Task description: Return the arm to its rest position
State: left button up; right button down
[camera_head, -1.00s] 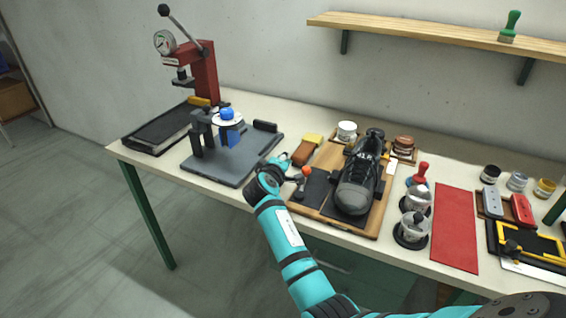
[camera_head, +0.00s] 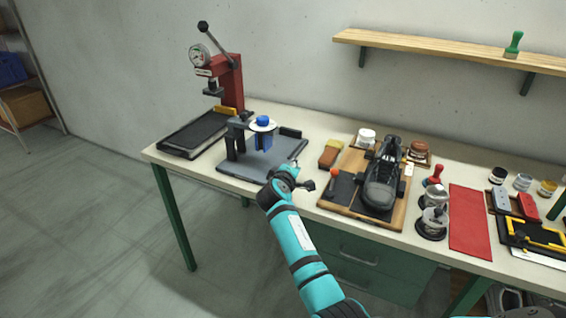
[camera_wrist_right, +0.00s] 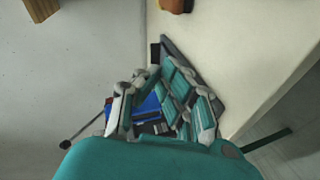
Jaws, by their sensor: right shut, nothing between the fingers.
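My right arm (camera_head: 298,250), teal with black bands, rises from the bottom of the head view. Its wrist end (camera_head: 283,187) shows over the front edge of the workbench (camera_head: 318,215), just in front of the grey plate and left of the wooden board. The fingers are hard to make out there. In the right wrist view my right gripper (camera_wrist_right: 160,85) is shut and empty, its teal and grey links drawn together. My left gripper is in neither view.
A grey plate (camera_head: 235,168) with a blue-topped fixture (camera_head: 263,136) and a red press (camera_head: 228,82) stand left. A wooden board (camera_head: 340,208) carries a black shoe (camera_head: 382,180). A red mat (camera_head: 470,222) lies right. The floor at left (camera_head: 80,230) is clear.

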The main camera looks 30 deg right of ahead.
jog(key=s+a+f+m+g+y, duration=0.25)
jog(key=s+f, duration=0.45)
jog(key=s, duration=0.4)
jog(key=s+a+f+m+g+y, duration=0.15)
jog(key=s+a+f, duration=0.25)
jog(key=s+f, duration=0.5)
jog(key=s+a+r+g+y, duration=0.15)
jog(key=s+a, duration=0.25)
jog(key=s, duration=0.4)
jog(key=s+a+g+y, duration=0.1)
jog(key=s+a+y, duration=0.2)
jog(key=s+a, duration=0.35)
jog(key=s+a+r+g+y, duration=0.1)
jog(key=s+a+y, duration=0.1)
jog(key=s, duration=0.8)
notch_tip(320, 180, down, 28)
jog(key=s+f, duration=0.1)
jog(key=s, duration=0.1)
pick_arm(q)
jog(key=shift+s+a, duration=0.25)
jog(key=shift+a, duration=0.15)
pick_arm(e)
jog(key=s+d+f+g, duration=0.2)
jog(key=s+f, duration=1.1)
jog(key=s, duration=0.2)
jog(key=shift+s+d+f+n, duration=0.3)
jog(key=shift+s+d, duration=0.05)
jog(key=shift+s+h, duration=0.1)
jog(key=shift+h, duration=0.15)
